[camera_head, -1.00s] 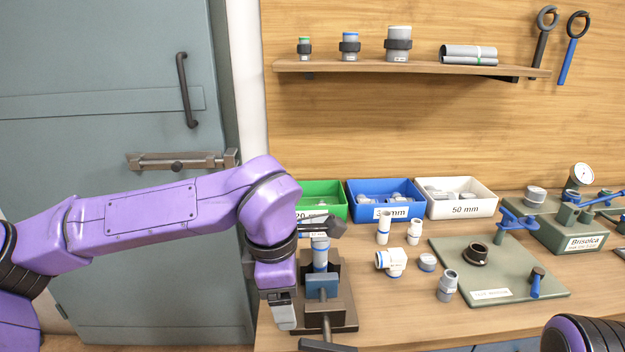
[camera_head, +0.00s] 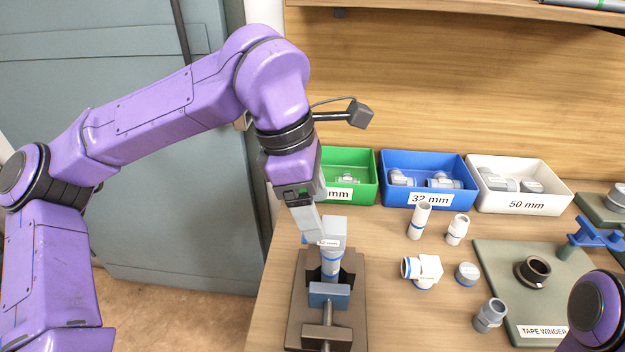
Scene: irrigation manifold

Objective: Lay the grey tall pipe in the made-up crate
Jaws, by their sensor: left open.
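A grey pipe fitting (camera_head: 331,258) with blue bands and a small white label stands upright in the jaws of a dark bench vise (camera_head: 327,312). My left gripper (camera_head: 308,232) is open and points down at the upper left of this fitting. Its fingers overlap the fitting's top edge in the picture, and I cannot tell if they touch it. A pale, taller pipe piece (camera_head: 420,220) stands free on the bench behind. No crate marked as made-up can be made out. My right gripper is out of view.
Green (camera_head: 350,190), blue (camera_head: 425,192) and white (camera_head: 520,196) bins line the back wall.

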